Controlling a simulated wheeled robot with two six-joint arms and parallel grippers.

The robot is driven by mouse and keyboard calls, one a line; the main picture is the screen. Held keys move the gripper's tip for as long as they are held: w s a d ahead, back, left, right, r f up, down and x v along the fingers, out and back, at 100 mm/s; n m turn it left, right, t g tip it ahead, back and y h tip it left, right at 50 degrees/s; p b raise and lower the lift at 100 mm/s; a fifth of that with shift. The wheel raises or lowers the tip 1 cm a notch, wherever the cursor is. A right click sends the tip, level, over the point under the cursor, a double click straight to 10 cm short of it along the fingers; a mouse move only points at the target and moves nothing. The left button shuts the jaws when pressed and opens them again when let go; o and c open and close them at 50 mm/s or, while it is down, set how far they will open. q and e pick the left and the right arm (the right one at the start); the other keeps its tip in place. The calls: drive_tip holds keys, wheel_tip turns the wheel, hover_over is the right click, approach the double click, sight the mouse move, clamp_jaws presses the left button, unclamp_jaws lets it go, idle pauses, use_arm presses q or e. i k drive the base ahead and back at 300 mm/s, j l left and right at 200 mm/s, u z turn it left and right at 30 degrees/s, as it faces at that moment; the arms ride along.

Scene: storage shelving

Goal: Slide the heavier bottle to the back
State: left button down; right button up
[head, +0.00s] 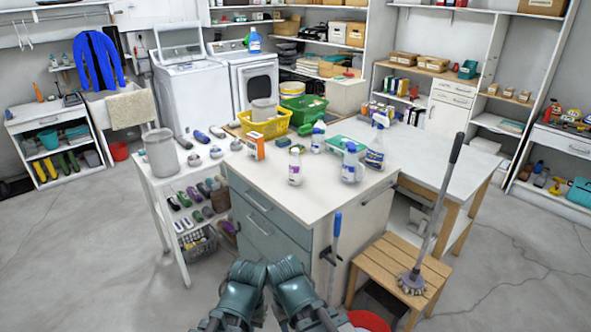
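Several bottles stand upright on the white worktop (290,205). Which bottle is heavier cannot be seen. My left gripper (247,272) and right gripper (285,268) are close together, low in front of the cabinet, away from the bottles. Their fingers cannot be made out.
A wooden stool (395,262) with a brush-ended pole (437,205) stands right of the cabinet. A red bucket (368,320) is near my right arm.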

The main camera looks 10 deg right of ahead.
sight(294, 165)
drive_tip(key=i+j+z, duration=0.15)
drive_tip(key=i+j, duration=0.15)
drive_tip(key=i+j+z, duration=0.15)
drive_tip(key=i+j, duration=0.2)
drive_tip(key=i+j+z, duration=0.15)
drive_tip(key=i+j, duration=0.15)
drive_tip(key=i+j+z, duration=0.15)
drive_tip(key=i+j, duration=0.15)
drive_tip(key=j, duration=0.25)
drive_tip(key=i+j+z, duration=0.15)
drive_tip(key=j, duration=0.3)
drive_tip(key=i, duration=0.1)
